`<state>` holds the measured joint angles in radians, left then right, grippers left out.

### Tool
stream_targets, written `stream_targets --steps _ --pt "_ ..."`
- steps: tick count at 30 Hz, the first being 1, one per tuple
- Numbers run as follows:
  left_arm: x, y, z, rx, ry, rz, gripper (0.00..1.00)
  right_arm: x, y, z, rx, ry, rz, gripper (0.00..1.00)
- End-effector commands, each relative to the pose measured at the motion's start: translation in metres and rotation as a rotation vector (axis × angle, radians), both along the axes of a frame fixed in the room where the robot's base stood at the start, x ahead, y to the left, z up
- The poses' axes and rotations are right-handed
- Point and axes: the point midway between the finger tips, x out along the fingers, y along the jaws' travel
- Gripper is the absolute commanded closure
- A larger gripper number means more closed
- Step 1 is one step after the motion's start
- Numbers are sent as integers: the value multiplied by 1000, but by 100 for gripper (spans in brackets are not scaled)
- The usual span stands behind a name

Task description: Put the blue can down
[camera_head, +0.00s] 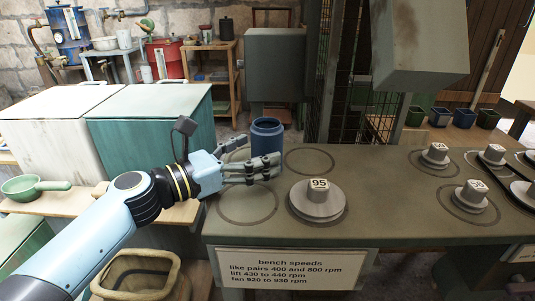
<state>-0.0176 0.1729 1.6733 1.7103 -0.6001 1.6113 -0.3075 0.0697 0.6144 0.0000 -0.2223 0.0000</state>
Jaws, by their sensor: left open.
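The blue can (267,137) stands upright on the grey-green bench top (380,205), near its back left part. My left gripper (277,166) reaches in from the left, with its fingers beside the near side of the can. Its fingers are open, and they overlap the can's lower part in the picture. I cannot tell whether a finger touches the can. My right gripper is not in view.
A grey pulley marked 95 (317,199) sits on the bench right of the can. Several smaller pulleys stand farther right. Empty drawn circles (309,161) lie beside the can. A grey machine housing (420,45) hangs above the back.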

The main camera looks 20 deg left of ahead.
Motion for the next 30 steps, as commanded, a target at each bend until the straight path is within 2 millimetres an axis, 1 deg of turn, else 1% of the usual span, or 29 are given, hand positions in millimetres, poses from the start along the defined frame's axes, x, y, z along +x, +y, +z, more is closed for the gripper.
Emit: stream_targets --steps 1,3,6,9,14,17,30 --pt "9 -5 1 -3 -2 1 15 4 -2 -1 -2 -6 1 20" --pt "18 -11 0 -3 -2 1 15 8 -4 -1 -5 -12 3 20" --pt "27 -17 0 -1 0 2 15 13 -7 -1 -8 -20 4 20" --pt "31 -20 0 1 -1 2 15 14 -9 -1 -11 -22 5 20" --pt "31 -20 0 1 0 2 15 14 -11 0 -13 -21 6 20" --pt "31 -19 0 1 -1 2 25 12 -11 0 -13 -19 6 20" --pt "31 -19 0 1 -1 2 83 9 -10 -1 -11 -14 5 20"
